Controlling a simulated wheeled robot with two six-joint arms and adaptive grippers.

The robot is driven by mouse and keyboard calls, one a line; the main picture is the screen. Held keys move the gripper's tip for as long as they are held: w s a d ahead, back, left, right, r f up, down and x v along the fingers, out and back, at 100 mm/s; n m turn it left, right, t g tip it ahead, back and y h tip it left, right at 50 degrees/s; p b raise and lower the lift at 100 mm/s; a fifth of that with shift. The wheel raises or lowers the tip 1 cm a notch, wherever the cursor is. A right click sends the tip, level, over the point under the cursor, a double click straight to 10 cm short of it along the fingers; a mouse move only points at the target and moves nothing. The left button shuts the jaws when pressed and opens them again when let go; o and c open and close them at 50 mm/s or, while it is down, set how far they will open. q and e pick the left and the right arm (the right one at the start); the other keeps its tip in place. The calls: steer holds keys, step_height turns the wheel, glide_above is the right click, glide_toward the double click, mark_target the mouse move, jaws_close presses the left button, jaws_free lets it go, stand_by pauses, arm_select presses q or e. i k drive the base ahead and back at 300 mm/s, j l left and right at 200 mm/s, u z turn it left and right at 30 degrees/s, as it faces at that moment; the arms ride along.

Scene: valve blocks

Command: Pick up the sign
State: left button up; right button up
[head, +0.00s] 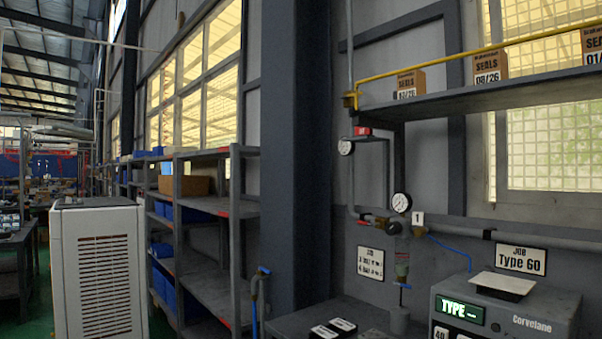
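Several sign-like plates are in the head view, and I cannot tell which one the task means. A white sign reading "JOB Type 60" (521,260) is on the grey wall at the right. A smaller white sign with lines of small text (370,263) is on the wall left of the gauge pipework. A small white tag marked "1" (418,218) is beside the gauge. A blank pale plate (503,286) lies tilted on top of the grey Corvelane machine (535,312). Neither of my grippers is in view.
A bench (290,322) with dark labelled blocks (333,328) is at the bottom. Pipes, a gauge (401,203) and a blue hose stand behind it. A shelf (470,85) with boxes hangs above. Racks (215,205) and a white cabinet (97,270) are at the left.

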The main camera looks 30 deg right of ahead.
mark_target(359, 130)
steer(key=i+z, duration=0.4)
steer(key=i+j+z, duration=0.2)
steer(key=z, duration=0.15)
steer(key=i+j+z, duration=0.4)
steer(key=i+l, duration=0.05)
steer(key=l, duration=0.05)
